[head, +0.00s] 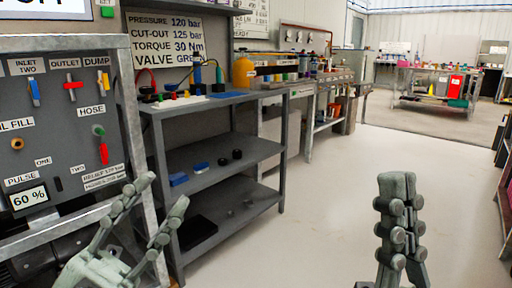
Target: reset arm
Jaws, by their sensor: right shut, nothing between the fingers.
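My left gripper (152,212) is at the lower left, in front of the panel's lower right corner and the shelf unit. Its two fingers stand apart, and nothing shows between them. My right gripper (397,185) is at the lower right, pointing up over the bare floor. Its fingers are together with nothing held. Only the finger parts of both grippers show; the arms behind them are mostly out of the picture.
A grey control panel (58,130) with valve handles stands close at the left. A dark shelf unit (222,160) holds small parts behind it. Workbenches (310,95) line the back wall. A further table (430,88) stands far back. The pale floor (325,200) is clear.

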